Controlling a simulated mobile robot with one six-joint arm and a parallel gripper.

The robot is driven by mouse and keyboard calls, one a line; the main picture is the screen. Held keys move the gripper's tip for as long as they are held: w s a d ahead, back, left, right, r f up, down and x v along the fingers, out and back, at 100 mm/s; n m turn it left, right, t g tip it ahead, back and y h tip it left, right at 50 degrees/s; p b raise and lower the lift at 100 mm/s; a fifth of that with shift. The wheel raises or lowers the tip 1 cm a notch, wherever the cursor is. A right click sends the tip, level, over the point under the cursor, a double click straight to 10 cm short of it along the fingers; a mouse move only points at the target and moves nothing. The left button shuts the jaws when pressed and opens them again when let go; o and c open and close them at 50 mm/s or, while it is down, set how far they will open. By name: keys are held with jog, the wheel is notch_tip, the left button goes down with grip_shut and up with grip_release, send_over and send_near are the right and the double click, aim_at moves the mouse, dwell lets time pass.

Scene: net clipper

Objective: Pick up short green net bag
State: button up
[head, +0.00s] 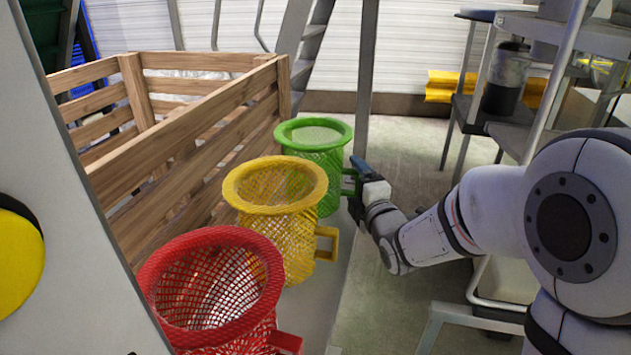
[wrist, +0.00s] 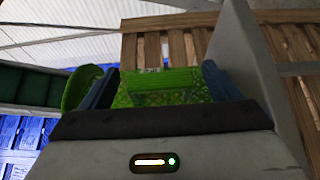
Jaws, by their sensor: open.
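The short green net bag (head: 322,170) stands upright at the far end of a row of three net bags, beside the wooden crate. It has a solid green rim and a green handle on its right side. My gripper (head: 356,178) is at that handle. In the wrist view my gripper (wrist: 158,88) has its two blue fingers apart, with the green handle (wrist: 165,82) between them. The bag's rim (wrist: 82,88) shows at the left of that view. I cannot tell whether the fingers touch the handle.
A yellow net bag (head: 275,210) and a red net bag (head: 212,290) stand nearer in the same row. The slatted wooden crate (head: 190,150) is to their left. A metal stand (head: 520,30) is at the right. Open floor (head: 420,140) lies beyond my arm.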

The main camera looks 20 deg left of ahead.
jog(key=c, duration=1)
jog(key=shift+c, duration=0.2)
notch_tip(320, 180, up, 28)
jog(key=p, duration=0.6)
jog(key=o, duration=0.5)
jog(key=shift+c, duration=0.2)
jog(key=c, duration=0.6)
